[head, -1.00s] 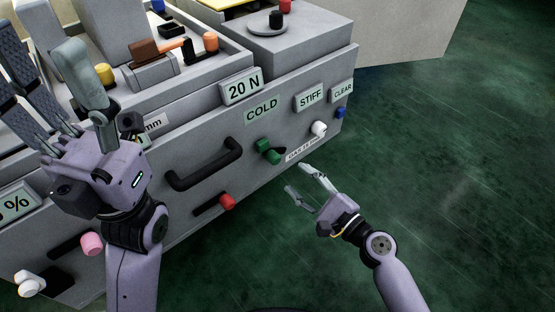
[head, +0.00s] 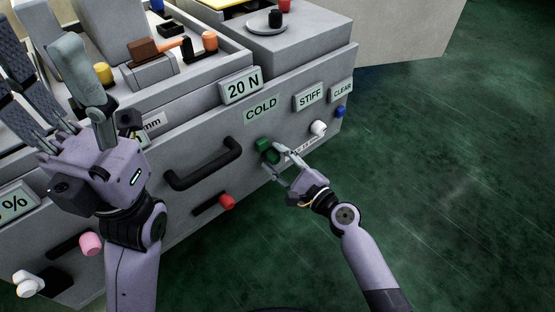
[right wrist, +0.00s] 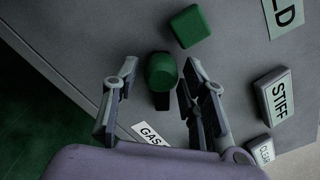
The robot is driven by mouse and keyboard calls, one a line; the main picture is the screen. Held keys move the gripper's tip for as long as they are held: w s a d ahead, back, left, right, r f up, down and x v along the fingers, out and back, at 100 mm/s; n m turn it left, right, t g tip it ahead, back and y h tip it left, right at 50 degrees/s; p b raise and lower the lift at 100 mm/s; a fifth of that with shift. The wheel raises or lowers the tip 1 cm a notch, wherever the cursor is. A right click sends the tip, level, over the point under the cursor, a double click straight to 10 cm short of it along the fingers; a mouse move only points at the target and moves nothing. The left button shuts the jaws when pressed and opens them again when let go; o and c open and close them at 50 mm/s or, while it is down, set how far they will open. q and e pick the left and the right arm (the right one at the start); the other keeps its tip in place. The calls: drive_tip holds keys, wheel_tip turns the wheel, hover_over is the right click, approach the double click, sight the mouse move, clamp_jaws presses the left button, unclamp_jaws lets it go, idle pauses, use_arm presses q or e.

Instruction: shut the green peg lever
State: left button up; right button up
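The green peg lever shows in the head view as a green block (head: 264,145) with a rounded green peg (head: 273,155), low on the grey machine's front under the COLD label. In the right wrist view the green block (right wrist: 190,26) lies just beyond the green peg (right wrist: 161,72), which has a dark stem. My right gripper (head: 288,158) is open at the peg. In the wrist view its fingers (right wrist: 157,90) stand on both sides of the peg, with a gap on the left; contact on the right is unclear. My left gripper (head: 40,70) is open and empty, over the machine's left part.
A black bar handle (head: 204,167) and a red knob (head: 227,201) lie left of the peg. A white knob (head: 318,128) and a blue knob (head: 340,112) lie right of it. A GAS label sits beside the peg. Green floor (head: 450,200) is free at right.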

clamp_jaws()
idle(0.6)
